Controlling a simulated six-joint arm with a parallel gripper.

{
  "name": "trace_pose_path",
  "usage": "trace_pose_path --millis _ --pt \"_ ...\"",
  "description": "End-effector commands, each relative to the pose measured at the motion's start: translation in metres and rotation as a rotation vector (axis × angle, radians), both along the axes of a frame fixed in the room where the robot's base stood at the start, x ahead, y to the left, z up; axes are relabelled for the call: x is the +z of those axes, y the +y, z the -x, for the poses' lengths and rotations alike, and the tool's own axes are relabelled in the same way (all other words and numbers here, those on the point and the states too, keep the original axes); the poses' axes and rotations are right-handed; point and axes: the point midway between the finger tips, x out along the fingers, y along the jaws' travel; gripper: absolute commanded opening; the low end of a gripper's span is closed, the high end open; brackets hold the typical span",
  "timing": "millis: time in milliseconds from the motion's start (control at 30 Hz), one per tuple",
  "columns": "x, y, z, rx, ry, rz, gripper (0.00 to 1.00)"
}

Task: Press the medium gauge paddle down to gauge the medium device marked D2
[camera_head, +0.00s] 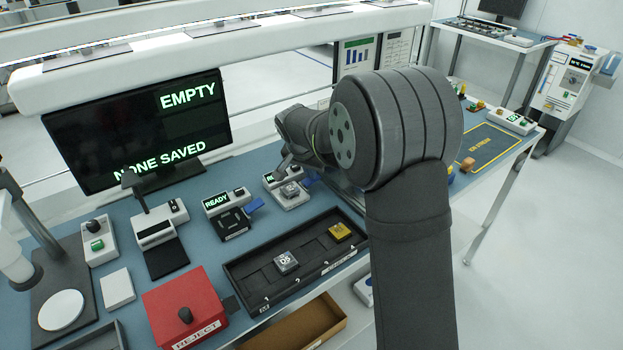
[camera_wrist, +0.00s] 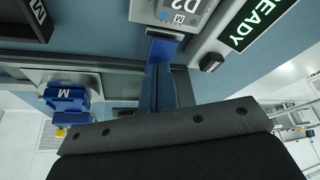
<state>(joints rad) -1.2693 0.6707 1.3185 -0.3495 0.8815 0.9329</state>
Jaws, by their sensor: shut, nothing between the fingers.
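The medium device (camera_wrist: 183,12), grey and marked D2 with an M, sits in its gauge at the top of the wrist view. It also shows as a small grey block (camera_head: 290,189) in the head view. The blue paddle (camera_wrist: 163,48) sticks out from that gauge; part of it shows in the head view (camera_head: 308,182). My gripper (camera_wrist: 161,70) is shut and empty, with its fingertips at the paddle's outer end. I cannot tell whether they touch it.
The gauge's screen (camera_wrist: 258,20) reads READY. A black-topped gauge (camera_head: 235,223) with its own blue paddle (camera_head: 254,204) stands to the left. A black tray (camera_head: 262,292) holding a D5 device and a yellow device lies in front. A red REJECT box (camera_head: 183,308) is front left.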

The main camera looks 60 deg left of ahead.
Motion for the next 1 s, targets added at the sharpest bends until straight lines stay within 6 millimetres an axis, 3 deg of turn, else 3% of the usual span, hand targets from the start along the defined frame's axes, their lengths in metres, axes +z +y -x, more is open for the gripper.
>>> trace_pose_path --millis 1000 --pt "-0.018 -0.001 0.001 0.0 0.003 0.005 0.0"
